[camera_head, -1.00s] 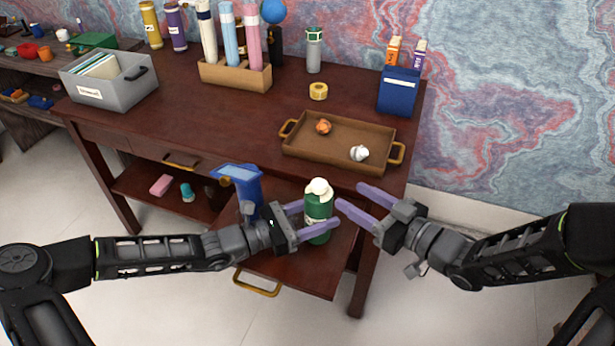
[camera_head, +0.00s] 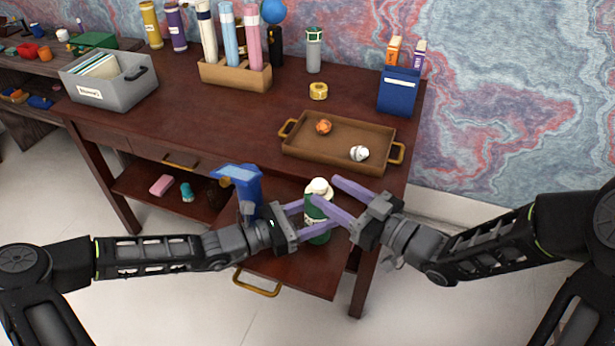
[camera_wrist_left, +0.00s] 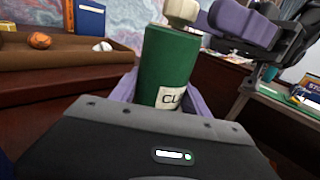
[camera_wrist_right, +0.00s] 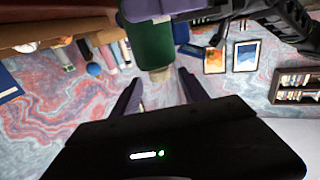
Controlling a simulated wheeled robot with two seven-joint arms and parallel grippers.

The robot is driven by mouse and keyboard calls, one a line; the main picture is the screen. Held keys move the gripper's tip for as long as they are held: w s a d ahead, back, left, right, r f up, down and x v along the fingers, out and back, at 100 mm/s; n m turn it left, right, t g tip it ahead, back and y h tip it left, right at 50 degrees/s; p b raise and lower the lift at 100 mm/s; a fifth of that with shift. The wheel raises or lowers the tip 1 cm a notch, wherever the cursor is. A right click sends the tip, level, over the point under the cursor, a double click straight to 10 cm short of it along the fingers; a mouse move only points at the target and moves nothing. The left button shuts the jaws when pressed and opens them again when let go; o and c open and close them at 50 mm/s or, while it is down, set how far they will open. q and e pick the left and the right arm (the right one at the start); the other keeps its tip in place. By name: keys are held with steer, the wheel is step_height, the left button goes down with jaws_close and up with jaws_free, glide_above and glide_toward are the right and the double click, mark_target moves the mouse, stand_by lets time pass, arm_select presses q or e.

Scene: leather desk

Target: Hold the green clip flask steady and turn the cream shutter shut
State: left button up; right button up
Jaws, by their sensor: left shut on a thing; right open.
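The green clip flask (camera_head: 318,233) stands upright at the open drawer in front of the desk. Its label, partly covered, begins "CL" in the left wrist view (camera_wrist_left: 165,75). The cream shutter (camera_head: 319,187) is on top of the flask and also shows in the left wrist view (camera_wrist_left: 182,11). My left gripper (camera_head: 318,214) is shut around the flask's body. My right gripper (camera_head: 325,196) is open, its fingers reaching in from the right near the flask's top.
A blue object (camera_head: 240,187) stands in the drawer (camera_head: 300,272) left of the flask. Behind is a brown tray (camera_head: 340,150) holding an orange ball (camera_head: 323,127) and a white item (camera_head: 359,153). The desk's middle (camera_head: 190,115) is clear.

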mark_target(313, 181)
steer(key=x, duration=0.7)
jaws_close()
stand_by(0.4)
